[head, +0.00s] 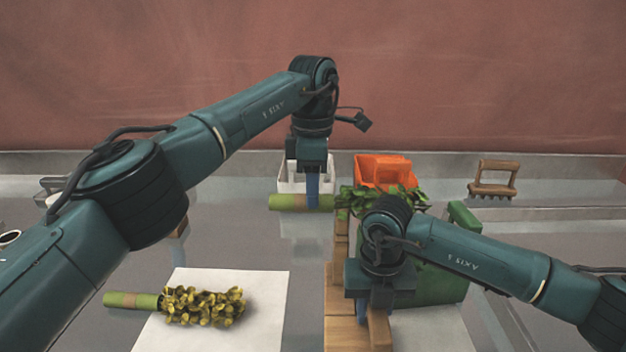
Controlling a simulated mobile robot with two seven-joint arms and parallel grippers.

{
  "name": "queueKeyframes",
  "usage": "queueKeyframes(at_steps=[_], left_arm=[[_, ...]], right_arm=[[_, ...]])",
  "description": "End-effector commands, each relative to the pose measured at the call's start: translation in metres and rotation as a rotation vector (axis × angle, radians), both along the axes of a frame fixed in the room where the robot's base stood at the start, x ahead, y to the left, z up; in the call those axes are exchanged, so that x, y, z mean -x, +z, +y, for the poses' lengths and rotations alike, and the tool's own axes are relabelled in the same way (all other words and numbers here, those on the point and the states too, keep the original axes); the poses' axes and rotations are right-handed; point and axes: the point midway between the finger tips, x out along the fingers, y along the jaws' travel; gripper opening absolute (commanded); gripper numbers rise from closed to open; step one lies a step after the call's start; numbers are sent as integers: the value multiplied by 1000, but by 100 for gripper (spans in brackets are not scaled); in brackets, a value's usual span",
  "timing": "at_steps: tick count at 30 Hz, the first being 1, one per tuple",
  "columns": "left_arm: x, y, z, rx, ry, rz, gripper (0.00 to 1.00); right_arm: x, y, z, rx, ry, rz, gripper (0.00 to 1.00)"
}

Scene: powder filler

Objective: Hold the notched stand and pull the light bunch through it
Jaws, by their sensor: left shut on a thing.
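My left gripper (313,190) is shut on the green stem (285,202) of a leafy bunch, held level at the back centre. Its green leaves (400,197) extend to the right, over the top of a wooden stand (341,250). Any notch in the stand is hidden by the leaves and my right arm. My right gripper (375,318) points down at the stand's near end, with wood around its fingers; its grip is unclear. A second bunch with yellow-green leaves (203,306) lies on a white sheet (262,286) at the front left, its stem pointing left.
An orange bin (372,168) and a white bin (291,178) stand at the back. A green box (463,222) is right of the stand, partly behind my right arm. A wooden-handled brush or rake (494,180) stands at the back right. The table between sheet and stand is clear.

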Motion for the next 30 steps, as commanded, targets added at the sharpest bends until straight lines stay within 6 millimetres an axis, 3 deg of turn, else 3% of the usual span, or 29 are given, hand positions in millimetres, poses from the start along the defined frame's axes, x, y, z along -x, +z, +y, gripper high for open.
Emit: queueKeyframes(at_steps=[18, 30], left_arm=[[0, -32, 1, -1, 0, 1, 6], [0, -31, 22, -2, 1, 1, 6]], right_arm=[[0, 0, 0, -1, 0, 0, 4], [0, 0, -1, 1, -2, 0, 4]])
